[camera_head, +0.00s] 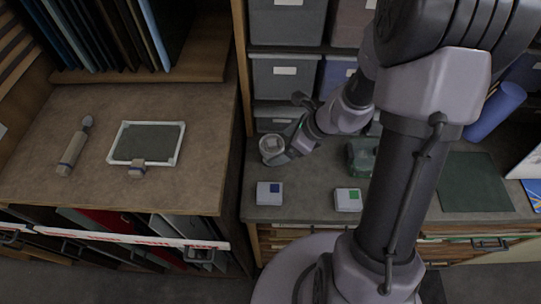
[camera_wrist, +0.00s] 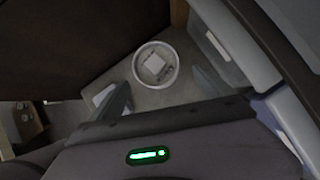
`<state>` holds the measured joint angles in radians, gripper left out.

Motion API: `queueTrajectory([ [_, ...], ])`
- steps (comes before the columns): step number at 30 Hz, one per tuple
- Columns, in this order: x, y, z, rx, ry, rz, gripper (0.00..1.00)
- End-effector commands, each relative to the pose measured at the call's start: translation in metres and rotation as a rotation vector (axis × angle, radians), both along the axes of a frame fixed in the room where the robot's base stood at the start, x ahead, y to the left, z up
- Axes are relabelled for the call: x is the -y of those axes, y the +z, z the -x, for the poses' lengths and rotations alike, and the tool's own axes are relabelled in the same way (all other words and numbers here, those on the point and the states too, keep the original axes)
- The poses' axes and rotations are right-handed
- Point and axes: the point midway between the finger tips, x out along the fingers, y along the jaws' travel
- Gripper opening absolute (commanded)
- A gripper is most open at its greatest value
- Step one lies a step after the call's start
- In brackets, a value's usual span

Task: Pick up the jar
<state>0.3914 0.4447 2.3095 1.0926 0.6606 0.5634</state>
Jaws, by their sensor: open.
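The jar (camera_head: 272,149) is a small round glass vessel with a pale rim and a light square patch. It stands at the left end of the grey counter. In the wrist view the jar (camera_wrist: 155,64) shows from above as a pale ring. My gripper (camera_head: 283,155) is beside it, on its right. In the wrist view my gripper (camera_wrist: 162,80) is open, with one finger on each side of the jar's line. The fingers look apart from the jar, though the depth between them is hard to tell.
A green object (camera_head: 361,156) stands right of my gripper. Grey bins (camera_head: 286,75) fill the shelf behind. A wooden divider borders the left.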

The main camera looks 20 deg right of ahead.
Motion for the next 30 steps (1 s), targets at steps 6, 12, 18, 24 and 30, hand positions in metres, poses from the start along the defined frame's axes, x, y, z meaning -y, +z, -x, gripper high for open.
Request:
queueTrajectory([
  [6, -0.021, -0.030, -0.014, 0.000, 0.004, 0.001, 0.91],
  [12, -0.028, -0.044, -0.022, 0.001, 0.001, 0.001, 0.91],
  [18, -0.028, -0.042, -0.022, 0.001, 0.001, 0.001, 0.81],
  [24, -0.028, -0.042, -0.021, 0.001, 0.001, 0.001, 0.42],
  [30, -0.028, -0.042, -0.022, 0.001, 0.001, 0.001, 0.14],
])
